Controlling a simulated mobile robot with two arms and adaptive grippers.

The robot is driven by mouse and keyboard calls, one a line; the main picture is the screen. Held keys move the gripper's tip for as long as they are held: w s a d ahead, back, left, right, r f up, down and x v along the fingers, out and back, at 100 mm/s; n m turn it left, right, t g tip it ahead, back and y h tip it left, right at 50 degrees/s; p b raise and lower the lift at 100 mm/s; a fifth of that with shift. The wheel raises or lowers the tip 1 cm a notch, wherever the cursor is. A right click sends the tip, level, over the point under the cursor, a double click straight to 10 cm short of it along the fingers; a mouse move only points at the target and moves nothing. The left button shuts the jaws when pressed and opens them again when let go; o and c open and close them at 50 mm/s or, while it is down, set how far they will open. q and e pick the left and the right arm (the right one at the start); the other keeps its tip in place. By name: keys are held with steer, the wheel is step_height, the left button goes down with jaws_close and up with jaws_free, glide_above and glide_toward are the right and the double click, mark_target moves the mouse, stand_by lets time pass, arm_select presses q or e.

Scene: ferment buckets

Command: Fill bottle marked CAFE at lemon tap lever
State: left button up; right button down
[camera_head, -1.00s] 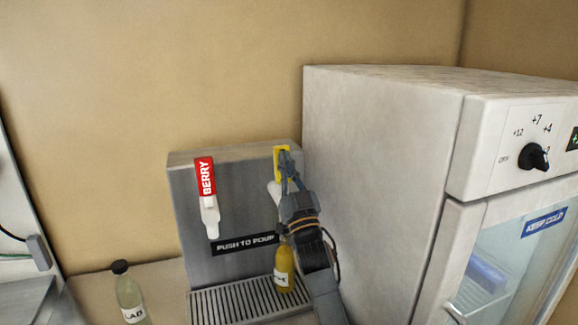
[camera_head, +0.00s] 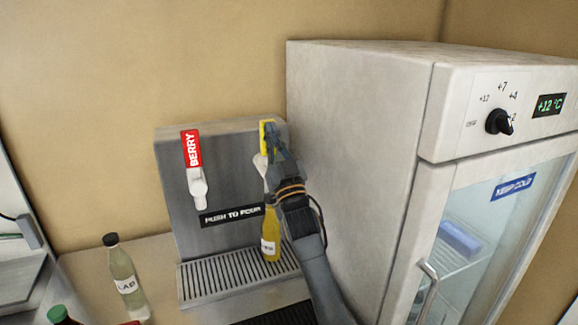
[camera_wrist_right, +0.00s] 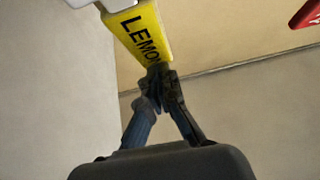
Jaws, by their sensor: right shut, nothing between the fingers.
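The yellow lemon tap lever (camera_head: 264,137) stands at the right of the steel dispenser (camera_head: 221,185), mostly behind my gripper in the head view. In the right wrist view the lever (camera_wrist_right: 143,33) shows the word LEMON. My right gripper (camera_head: 270,130) is shut and empty, its fingertips at the end of the lever; whether they touch I cannot tell. In the wrist view the gripper (camera_wrist_right: 158,75) has its fingers together. A bottle of yellow liquid (camera_head: 271,243) stands upright on the drip tray (camera_head: 217,277) under the lemon tap; its white label is partly hidden. My left gripper is not in view.
A red BERRY lever (camera_head: 192,148) is at the dispenser's left. A bottle marked LAB (camera_head: 125,275) stands left of the tray, and a green-capped bottle (camera_head: 58,314) is at the lower edge. A fridge (camera_head: 352,130) stands close on the right of my arm.

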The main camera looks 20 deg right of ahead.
arm_select(q)
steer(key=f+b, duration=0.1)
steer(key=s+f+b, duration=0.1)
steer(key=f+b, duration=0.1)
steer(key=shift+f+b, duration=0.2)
steer(key=shift+b, duration=0.1)
arm_select(e)
steer(key=s+f, duration=0.4)
steer(key=s, duration=0.5)
steer(key=shift+s+d, duration=0.15)
steer(key=shift+s, duration=0.05)
steer(key=shift+r, duration=0.1)
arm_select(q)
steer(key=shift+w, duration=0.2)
